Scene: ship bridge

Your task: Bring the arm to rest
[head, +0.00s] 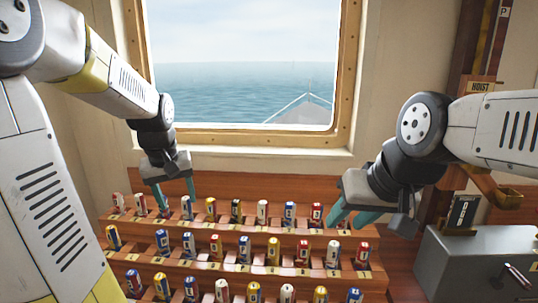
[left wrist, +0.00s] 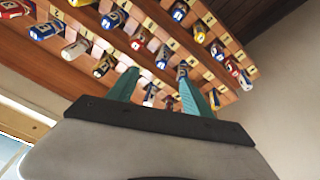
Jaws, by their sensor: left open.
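My left gripper (head: 178,200) is open over the left part of the top row of the wooden rack (head: 150,230). Its two teal fingers point down, apart, near the rolled flags there. In the left wrist view the open fingers (left wrist: 160,75) show with several small rolls beyond them; nothing is clearly held. My right gripper (head: 346,222) hangs at the right end of the rack's top row, its two teal fingers apart and seemingly empty. Its fingertips are close to a red roll (head: 317,213); I cannot tell whether they touch.
The stepped rack holds several rows of coloured rolls, such as a white one (head: 263,211) and a blue one (head: 162,242). A grey metal box (head: 470,265) stands at the right, below a HOIST sign (head: 481,86). A window (head: 245,65) is behind; the air before it is free.

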